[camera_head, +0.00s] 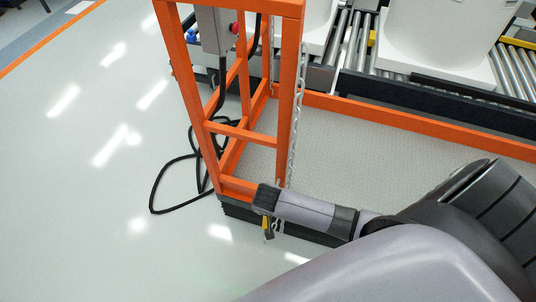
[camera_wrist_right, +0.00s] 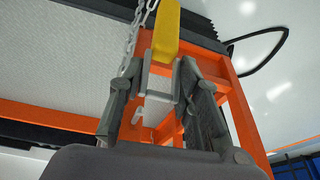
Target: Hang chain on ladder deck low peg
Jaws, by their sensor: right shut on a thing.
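The grey metal chain (camera_head: 295,130) hangs down along the orange ladder post and passes behind my right gripper. In the wrist view the chain (camera_wrist_right: 137,35) runs at upper left, beside a yellow piece (camera_wrist_right: 167,32). My right gripper (camera_head: 266,212) is low at the foot of the orange ladder frame (camera_head: 291,60). It is shut on the yellow piece, which shows in the head view below the jaws, near a short length of chain. My left gripper is out of view.
The textured deck (camera_head: 350,140) lies right of the ladder, edged by an orange rail (camera_head: 420,128). Beyond it are a roller conveyor (camera_head: 345,45) and white tanks (camera_head: 440,35). A black cable (camera_head: 165,190) loops on the floor at left. The floor farther left is clear.

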